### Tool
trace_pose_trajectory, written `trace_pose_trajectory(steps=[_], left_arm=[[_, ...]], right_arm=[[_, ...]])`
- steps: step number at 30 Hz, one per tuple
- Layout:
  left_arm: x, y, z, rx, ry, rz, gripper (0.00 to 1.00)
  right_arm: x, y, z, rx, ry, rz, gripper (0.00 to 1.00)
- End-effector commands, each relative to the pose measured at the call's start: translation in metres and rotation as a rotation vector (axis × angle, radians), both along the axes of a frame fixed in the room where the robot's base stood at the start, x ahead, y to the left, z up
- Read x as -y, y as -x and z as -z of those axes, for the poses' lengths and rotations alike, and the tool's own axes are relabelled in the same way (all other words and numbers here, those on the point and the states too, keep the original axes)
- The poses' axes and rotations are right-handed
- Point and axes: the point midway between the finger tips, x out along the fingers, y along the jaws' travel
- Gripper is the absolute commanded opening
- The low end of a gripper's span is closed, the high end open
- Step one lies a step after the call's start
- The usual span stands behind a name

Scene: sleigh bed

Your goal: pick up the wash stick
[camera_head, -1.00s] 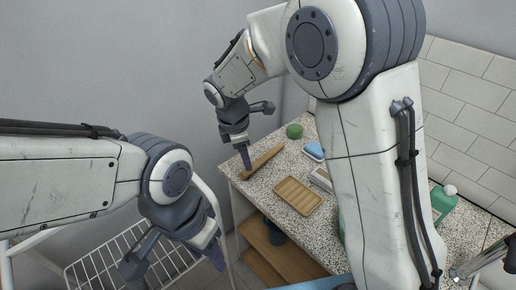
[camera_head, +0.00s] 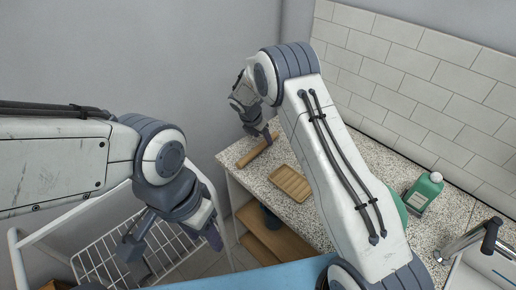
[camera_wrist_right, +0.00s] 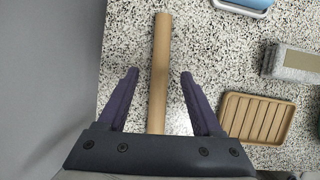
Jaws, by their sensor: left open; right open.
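The wash stick, a light brown wooden rod (camera_head: 255,153), lies at the left end of the speckled countertop (camera_head: 240,152). In the right wrist view the stick (camera_wrist_right: 160,60) runs lengthwise between the fingers of my right gripper (camera_wrist_right: 159,78). Those fingers are apart, one on each side of it, with gaps showing. The stick's near end is hidden behind the gripper body. My left gripper (camera_head: 175,243) is open and empty, left of the counter near a white wire rack.
A ribbed wooden tray (camera_head: 291,183) lies right of the stick. A grey block (camera_wrist_right: 290,65) and a blue item (camera_wrist_right: 247,5) are farther right. A green bottle (camera_head: 425,192) and a tap (camera_head: 465,242) stand at the right. The wire rack (camera_head: 110,262) is below left.

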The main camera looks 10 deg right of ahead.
Motion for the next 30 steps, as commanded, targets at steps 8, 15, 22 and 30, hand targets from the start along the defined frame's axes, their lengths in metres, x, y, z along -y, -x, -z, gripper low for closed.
trace_pose_trajectory(steps=[8, 15, 22, 30], left_arm=[[0.0, 0.0, -0.012, 0.0, 0.0, -0.001, 0.5], [0.0, 0.0, -0.011, 0.0, 0.0, -0.001, 0.5], [0.0, 0.0, -0.011, 0.0, 0.0, -0.001, 0.5], [0.0, 0.0, -0.011, 0.0, 0.0, -0.001, 0.5]], right_arm=[[0.011, -0.008, 0.028, 0.0, -0.001, 0.001, 0.67], [0.011, -0.008, 0.03, 0.0, -0.001, 0.001, 0.63], [0.011, -0.008, 0.029, 0.0, -0.002, 0.001, 0.0], [0.011, -0.008, 0.028, 0.001, -0.001, 0.0, 0.0]])
